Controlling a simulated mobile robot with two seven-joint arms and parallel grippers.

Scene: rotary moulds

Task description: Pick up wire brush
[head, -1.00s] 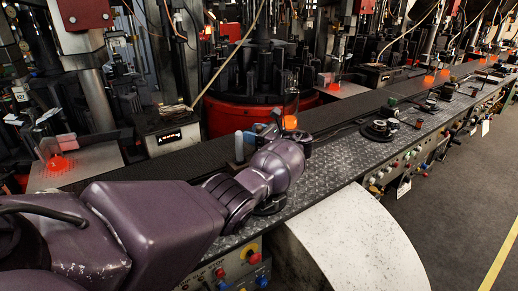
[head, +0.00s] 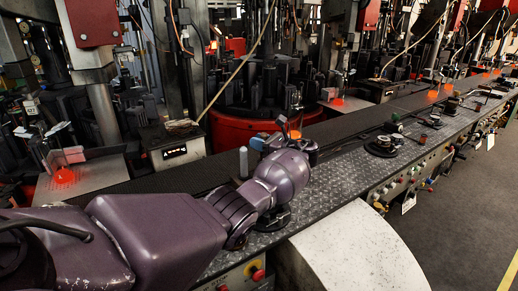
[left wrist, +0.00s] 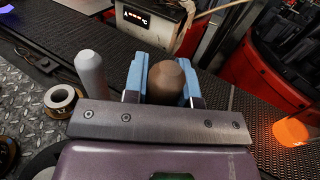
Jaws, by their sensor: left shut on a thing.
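My left gripper (left wrist: 165,76) shows its two blue fingers in the left wrist view, closed on both sides of a brown, rounded end, which looks like the handle of the wire brush (left wrist: 166,84). The rest of the brush is hidden behind the gripper's metal plate, so I cannot see its bristles. In the head view, the left gripper (head: 267,143) is over the inner side of the metal ledge, mostly hidden behind my purple wrist. The brush cannot be made out there. My right gripper is not in view.
A grey rounded post (left wrist: 90,72) stands close beside the left finger, with a tape roll (left wrist: 61,98) nearby. A glowing orange piece (left wrist: 291,132) is at the right. The patterned ledge (head: 340,170) holds several small fittings, and machines stand behind the dark belt.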

